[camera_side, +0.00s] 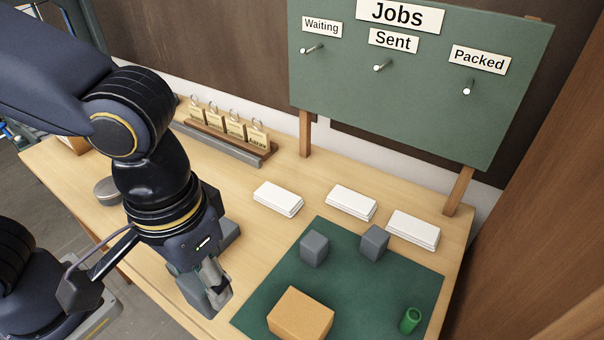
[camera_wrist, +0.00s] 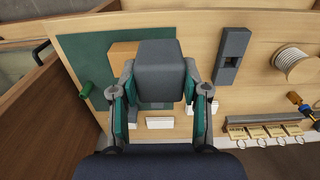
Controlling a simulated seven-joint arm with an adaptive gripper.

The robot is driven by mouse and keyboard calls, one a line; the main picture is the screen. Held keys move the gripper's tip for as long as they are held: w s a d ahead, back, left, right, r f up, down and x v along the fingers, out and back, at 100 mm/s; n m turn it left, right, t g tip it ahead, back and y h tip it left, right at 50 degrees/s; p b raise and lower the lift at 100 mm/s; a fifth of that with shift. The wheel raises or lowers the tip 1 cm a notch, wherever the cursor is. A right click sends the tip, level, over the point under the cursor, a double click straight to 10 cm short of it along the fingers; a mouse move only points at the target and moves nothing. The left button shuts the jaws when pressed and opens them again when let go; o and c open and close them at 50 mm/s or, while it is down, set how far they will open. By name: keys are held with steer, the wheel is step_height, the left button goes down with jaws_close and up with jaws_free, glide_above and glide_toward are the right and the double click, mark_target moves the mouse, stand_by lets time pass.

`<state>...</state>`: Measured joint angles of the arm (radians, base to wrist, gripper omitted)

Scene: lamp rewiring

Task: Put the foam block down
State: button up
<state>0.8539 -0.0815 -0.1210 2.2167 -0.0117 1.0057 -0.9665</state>
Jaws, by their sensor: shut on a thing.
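The grey foam block (camera_wrist: 160,70) is a cube held between the two fingers of my gripper (camera_wrist: 158,84) in the wrist view. In the side view, my gripper (camera_side: 213,284) points down at the table's front, left of the green mat (camera_side: 265,290). The held block (camera_side: 194,294) shows there partly behind the fingers. It looks raised, but its exact height above the table is hard to tell. Two similar grey cubes sit apart on the mat, a left one (camera_side: 314,249) and a right one (camera_side: 374,243).
A brown box (camera_side: 300,314) and a green cylinder (camera_side: 410,320) are on the mat. Several white stacks (camera_side: 350,203) lie behind it. A grey holder (camera_wrist: 232,58) and a spool (camera_wrist: 295,66) stand right in the wrist view. A tag rack (camera_side: 225,138) and green board (camera_side: 420,80) are behind.

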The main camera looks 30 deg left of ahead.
steer(key=w+d+f, duration=0.2)
steer(key=w, duration=0.1)
steer(key=w+d+f, duration=0.2)
steer(key=d+f, duration=0.1)
steer(key=w+d+f, duration=0.2)
steer(key=w+f, duration=0.1)
steer(key=shift+w+d+f, duration=0.15)
steer(key=shift+w, duration=0.15)
steer(key=shift+w+d+f, duration=0.1)
steer(key=shift+w+f, duration=0.05)
steer(key=shift+f, duration=0.1)
steer(key=shift+w+d+f, duration=0.1)
steer(key=shift+f, duration=1.6)
steer(key=o, duration=0.7)
steer(key=shift+f, duration=0.15)
steer(key=shift+o, duration=0.2)
